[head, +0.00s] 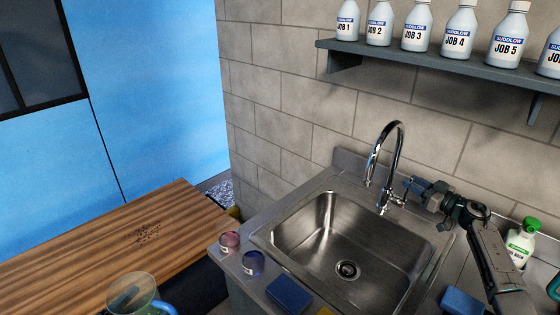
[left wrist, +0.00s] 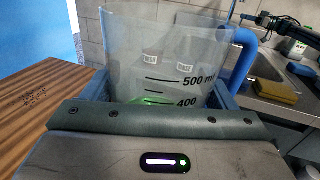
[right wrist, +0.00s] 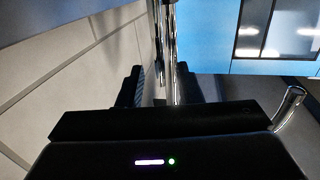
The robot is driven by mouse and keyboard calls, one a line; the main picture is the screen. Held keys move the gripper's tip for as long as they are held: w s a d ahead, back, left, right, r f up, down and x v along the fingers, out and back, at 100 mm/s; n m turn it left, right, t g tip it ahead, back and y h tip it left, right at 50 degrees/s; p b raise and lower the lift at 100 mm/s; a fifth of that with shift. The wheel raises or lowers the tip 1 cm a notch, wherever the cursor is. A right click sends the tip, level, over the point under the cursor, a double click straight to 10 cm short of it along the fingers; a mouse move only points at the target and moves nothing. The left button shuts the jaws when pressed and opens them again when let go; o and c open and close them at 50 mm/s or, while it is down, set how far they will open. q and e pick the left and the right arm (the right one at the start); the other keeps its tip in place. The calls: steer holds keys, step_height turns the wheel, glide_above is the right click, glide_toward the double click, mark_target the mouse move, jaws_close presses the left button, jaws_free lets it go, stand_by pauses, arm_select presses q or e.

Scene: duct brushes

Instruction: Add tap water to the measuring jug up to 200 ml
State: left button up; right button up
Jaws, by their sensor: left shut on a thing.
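The clear measuring jug (head: 138,290) with a blue handle is at the bottom left of the head view, cut off by the frame edge. In the left wrist view the jug (left wrist: 165,50) stands between the fingers of my left gripper (left wrist: 160,100), which is shut on it. Its 500 ml and 400 marks show; a green patch shows low in it, and I cannot tell what that is. The chrome tap (head: 371,165) arches over the sink, with no water stream visible. My right gripper (head: 412,186) is open beside the tap's lever (head: 397,201). The tap's chrome (right wrist: 170,55) shows between its fingers.
The steel sink (head: 310,235) looks empty, with a drain in its floor. A pink pot (head: 230,241), a purple-blue pot (head: 253,263) and a blue sponge (head: 288,294) sit along its rim. A wooden table (head: 110,240) is at left. Several labelled bottles stand on the shelf (head: 430,62).

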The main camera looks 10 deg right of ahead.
steer(key=shift+x, duration=1.7)
jaws_close()
